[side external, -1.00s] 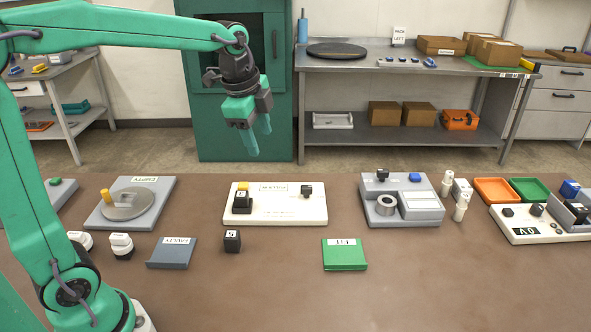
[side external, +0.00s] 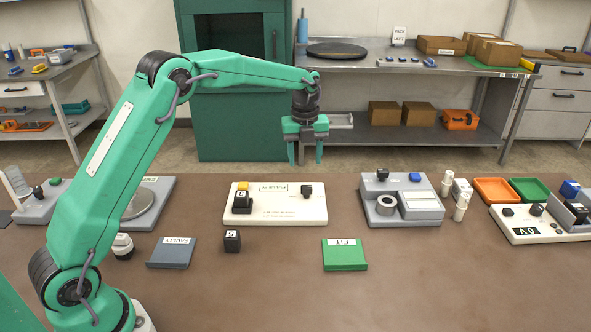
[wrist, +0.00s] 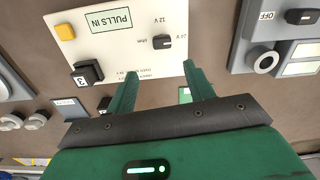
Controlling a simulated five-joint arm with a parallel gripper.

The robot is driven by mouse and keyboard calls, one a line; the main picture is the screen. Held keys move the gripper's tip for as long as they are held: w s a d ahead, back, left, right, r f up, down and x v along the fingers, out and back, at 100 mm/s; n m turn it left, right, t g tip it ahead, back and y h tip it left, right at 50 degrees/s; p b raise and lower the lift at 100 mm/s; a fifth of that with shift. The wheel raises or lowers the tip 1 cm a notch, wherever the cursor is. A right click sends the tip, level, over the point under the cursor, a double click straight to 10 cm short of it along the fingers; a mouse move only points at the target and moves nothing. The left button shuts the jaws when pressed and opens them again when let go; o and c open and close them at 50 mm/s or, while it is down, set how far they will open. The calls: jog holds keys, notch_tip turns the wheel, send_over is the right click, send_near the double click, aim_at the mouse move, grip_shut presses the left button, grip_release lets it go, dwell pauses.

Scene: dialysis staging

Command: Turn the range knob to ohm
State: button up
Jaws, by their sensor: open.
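The range knob (wrist: 162,41) is small and black on the white panel (wrist: 120,30), with ohm, 12 V and 24 V printed around it. Its pale mark seems to face the 24 V side, but it is too small to be sure. In the side view the knob (side external: 306,190) stands at the right of the white panel (side external: 270,211). My gripper (side external: 305,161) points down with its fingers apart and empty, above the knob's end of the panel. In the wrist view the open fingers (wrist: 160,70) show just below the knob, touching nothing visible.
The panel also carries a yellow button (wrist: 65,32) and a black block (wrist: 88,72) marked 3. Another black block (side external: 232,241) stands in front. A grey device (side external: 400,203) is close on the right. A green FIT plate (side external: 344,255) and grey FAULTY plate (side external: 171,252) lie in front.

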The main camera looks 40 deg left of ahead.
aim_at(307, 187)
jog(key=shift+w+a+f+m, duration=0.1)
jog(key=shift+w+f+m, duration=0.25)
jog(key=shift+f, duration=0.2)
jog(key=shift+w+a+f+m, duration=0.1)
jog(key=shift+w+f+m, duration=0.2)
jog(key=shift+f, duration=0.25)
jog(key=shift+d+f, duration=0.1)
jog(key=shift+f, duration=3.8)
jog(key=shift+c, duration=0.2)
jog(key=c, duration=0.9)
